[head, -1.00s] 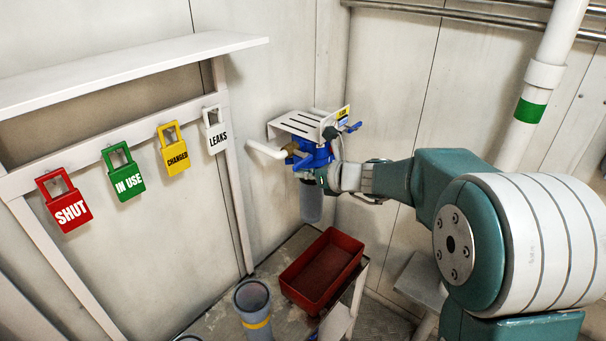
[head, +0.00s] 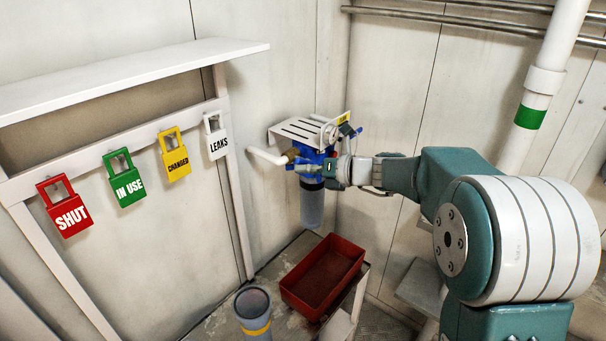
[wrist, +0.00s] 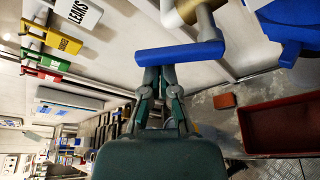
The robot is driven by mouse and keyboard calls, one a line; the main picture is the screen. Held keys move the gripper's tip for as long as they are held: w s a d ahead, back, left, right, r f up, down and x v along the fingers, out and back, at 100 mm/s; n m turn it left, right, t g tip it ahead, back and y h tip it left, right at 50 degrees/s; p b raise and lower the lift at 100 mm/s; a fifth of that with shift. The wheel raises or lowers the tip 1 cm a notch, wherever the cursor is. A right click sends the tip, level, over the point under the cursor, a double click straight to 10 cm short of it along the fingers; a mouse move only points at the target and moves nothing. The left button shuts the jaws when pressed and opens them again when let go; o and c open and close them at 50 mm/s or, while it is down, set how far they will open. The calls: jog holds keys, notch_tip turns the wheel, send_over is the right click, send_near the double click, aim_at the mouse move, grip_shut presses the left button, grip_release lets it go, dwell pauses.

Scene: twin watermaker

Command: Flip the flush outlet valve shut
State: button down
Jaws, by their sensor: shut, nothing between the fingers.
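The blue filter head (head: 318,155) hangs under a slotted white bracket on the wall, with a clear grey bowl (head: 312,208) below it. A white outlet pipe (head: 268,156) sticks out to its left, with a brass valve body (wrist: 178,14) beside the head. The valve's blue lever (wrist: 180,52) lies across the wrist view, nearly level in the picture. My gripper (wrist: 158,72) is shut and empty, its fingertips right at the lever's near edge; I cannot tell whether they touch it. In the head view my gripper (head: 332,171) covers part of the filter head.
A red tray (head: 322,278) and a grey cylinder with a yellow band (head: 256,312) stand below on the bench. SHUT, IN USE, CHANGED and LEAKS tags (head: 125,178) hang on the left rail. The wall is close behind the filter.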

jog(key=m, duration=0.1)
jog(key=r+m+y, duration=0.1)
jog(key=m, duration=0.1)
jog(key=w+m+y, duration=0.1)
jog(key=shift+d+r+g, duration=0.3)
jog(key=shift+d+r, duration=0.1)
jog(key=shift+w+d+r, duration=0.2)
jog(key=shift+w+r, duration=0.1)
jog(key=shift+f, duration=0.1)
